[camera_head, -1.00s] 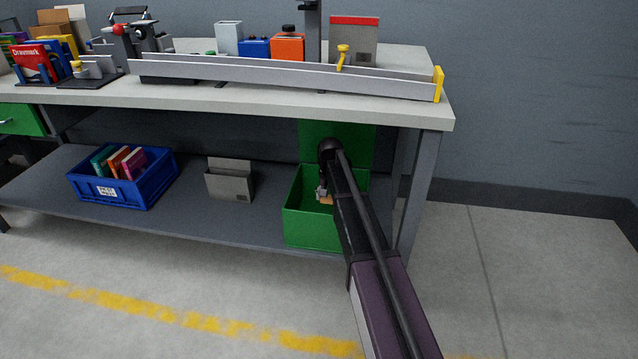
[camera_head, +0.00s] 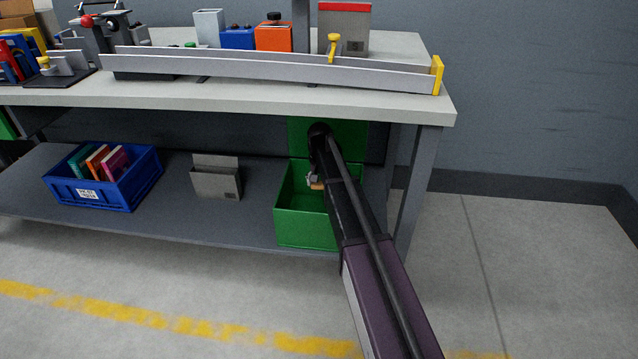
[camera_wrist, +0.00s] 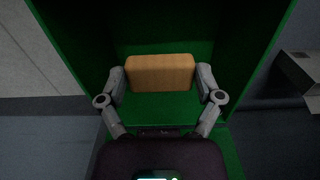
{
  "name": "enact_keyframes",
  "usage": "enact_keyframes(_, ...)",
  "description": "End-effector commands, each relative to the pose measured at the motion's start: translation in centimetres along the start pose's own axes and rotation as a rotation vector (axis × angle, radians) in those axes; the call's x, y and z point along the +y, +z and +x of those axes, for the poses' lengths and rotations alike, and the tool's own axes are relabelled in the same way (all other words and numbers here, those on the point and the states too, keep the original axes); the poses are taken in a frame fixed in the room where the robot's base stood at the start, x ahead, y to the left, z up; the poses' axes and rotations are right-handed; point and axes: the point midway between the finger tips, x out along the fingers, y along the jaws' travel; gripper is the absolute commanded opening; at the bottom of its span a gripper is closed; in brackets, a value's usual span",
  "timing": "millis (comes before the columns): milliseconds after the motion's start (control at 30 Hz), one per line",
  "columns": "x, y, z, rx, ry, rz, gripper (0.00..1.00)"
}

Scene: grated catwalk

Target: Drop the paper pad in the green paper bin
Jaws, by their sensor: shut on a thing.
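The green paper bin (camera_head: 304,227) stands on the lower shelf at the right end of the bench, with a raised green back or lid behind it. My gripper (camera_wrist: 161,80) is shut on the paper pad (camera_wrist: 160,73), an orange-tan block held between its two fingers. In the wrist view the bin's green inside (camera_wrist: 160,108) surrounds the pad. In the head view my arm covers the bin's right part, and only a small tan edge of the pad (camera_head: 317,186) shows at the bin's opening. I cannot tell whether the pad touches the bin.
A blue crate (camera_head: 98,196) with several books and a grey file holder (camera_head: 216,182) stand left on the lower shelf (camera_head: 190,225). The worktop (camera_head: 240,100) overhangs the bin. A bench leg (camera_head: 417,185) stands close right of my arm. The floor in front is clear.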

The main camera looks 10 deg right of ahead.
Motion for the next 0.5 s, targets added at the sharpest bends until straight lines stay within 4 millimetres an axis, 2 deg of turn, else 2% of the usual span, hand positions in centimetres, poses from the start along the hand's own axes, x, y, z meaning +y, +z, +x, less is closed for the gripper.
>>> enact_keyframes(500,-0.6,0.2,2.8,0.000,0.000,-0.007,0.65)
